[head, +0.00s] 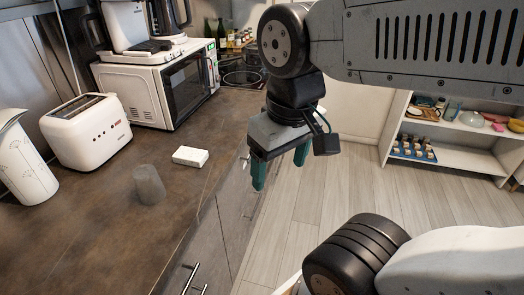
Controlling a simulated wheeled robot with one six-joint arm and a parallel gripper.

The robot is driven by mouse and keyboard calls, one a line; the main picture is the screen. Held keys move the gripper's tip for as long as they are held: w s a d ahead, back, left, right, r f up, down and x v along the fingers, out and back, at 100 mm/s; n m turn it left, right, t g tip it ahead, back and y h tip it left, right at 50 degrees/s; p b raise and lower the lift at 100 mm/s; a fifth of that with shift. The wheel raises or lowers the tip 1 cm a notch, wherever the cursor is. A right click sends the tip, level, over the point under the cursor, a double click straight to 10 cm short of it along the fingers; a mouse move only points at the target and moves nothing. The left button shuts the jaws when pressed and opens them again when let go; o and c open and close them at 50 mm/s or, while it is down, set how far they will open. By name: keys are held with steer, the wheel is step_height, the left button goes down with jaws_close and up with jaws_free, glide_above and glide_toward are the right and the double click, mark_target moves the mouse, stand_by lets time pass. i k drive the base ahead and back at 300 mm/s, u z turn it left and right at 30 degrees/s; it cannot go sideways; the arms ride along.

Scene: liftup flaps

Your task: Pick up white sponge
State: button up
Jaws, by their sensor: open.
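The white sponge (190,156) is a small pale block lying flat on the dark brown countertop (150,225), near its right edge. My gripper (279,170) points downward with two green fingers spread apart and nothing between them. In the head view it is to the right of the sponge, seen over the counter's edge and the floor, and it does not touch the sponge. Its exact height above the counter is hard to tell.
A grey translucent cup (148,186) stands left of the sponge. A drawer handle (190,278) sticks out below the counter edge. Shelves (450,130) stand at right.

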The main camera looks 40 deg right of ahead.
mark_target(189, 156)
steer(key=z, duration=0.45)
steer(key=k, duration=0.55)
steer(key=z, duration=1)
steer(key=i, duration=1)
steer(key=u, duration=1.05)
steer(key=i, duration=0.45)
steer(key=u, duration=0.45)
